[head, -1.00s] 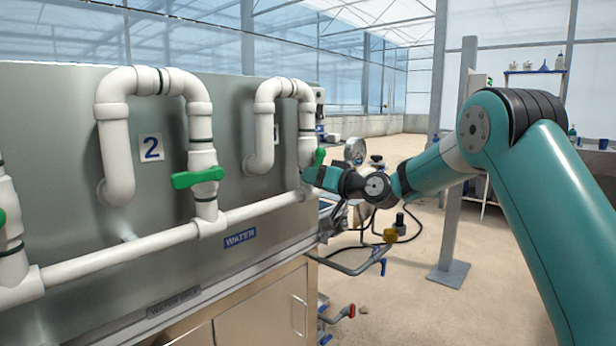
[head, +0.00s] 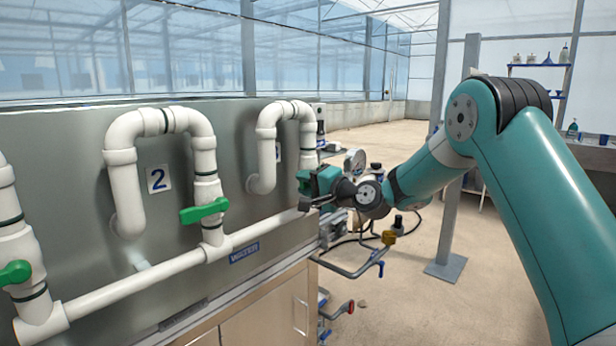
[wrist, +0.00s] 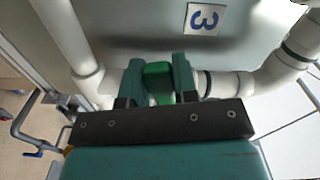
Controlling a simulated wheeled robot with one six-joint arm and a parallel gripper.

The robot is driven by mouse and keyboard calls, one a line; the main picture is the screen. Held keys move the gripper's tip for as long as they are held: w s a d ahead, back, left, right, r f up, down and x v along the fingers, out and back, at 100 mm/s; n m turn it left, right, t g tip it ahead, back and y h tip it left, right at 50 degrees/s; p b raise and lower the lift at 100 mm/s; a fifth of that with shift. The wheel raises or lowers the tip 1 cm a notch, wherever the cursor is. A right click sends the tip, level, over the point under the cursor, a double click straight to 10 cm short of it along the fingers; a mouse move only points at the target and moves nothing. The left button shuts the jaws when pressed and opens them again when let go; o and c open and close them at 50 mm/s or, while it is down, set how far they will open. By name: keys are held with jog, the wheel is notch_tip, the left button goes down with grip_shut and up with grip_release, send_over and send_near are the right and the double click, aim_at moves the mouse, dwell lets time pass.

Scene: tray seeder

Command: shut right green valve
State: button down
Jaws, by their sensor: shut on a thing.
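The right green valve's handle (wrist: 158,84) is between the two fingers of my gripper (wrist: 158,75) in the wrist view, below the number 3 plate. The gripper is shut on it. In the head view my gripper (head: 308,184) is at the right white pipe (head: 285,112), at the far end of the metal panel. There the gripper covers most of the valve, so the handle's angle is hard to tell. The fingers hide the handle's sides in the wrist view.
Another green valve (head: 204,210) is on the number 2 pipe, and one (head: 15,273) is at the left edge. A white pipe (head: 262,235) runs below them. A gauge (head: 354,162) and a yellow fitting (head: 388,238) with hoses stand right of the panel.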

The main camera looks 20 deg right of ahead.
jog(key=shift+r+m+p, duration=0.75)
jog(key=shift+m+p, duration=0.35)
jog(key=shift+m, duration=0.1)
jog(key=c, duration=0.9)
grip_release()
jog(key=b+v, duration=0.4)
jog(key=v, duration=1.3)
jog(key=shift+s+d, duration=0.15)
jog(key=shift+d, duration=0.05)
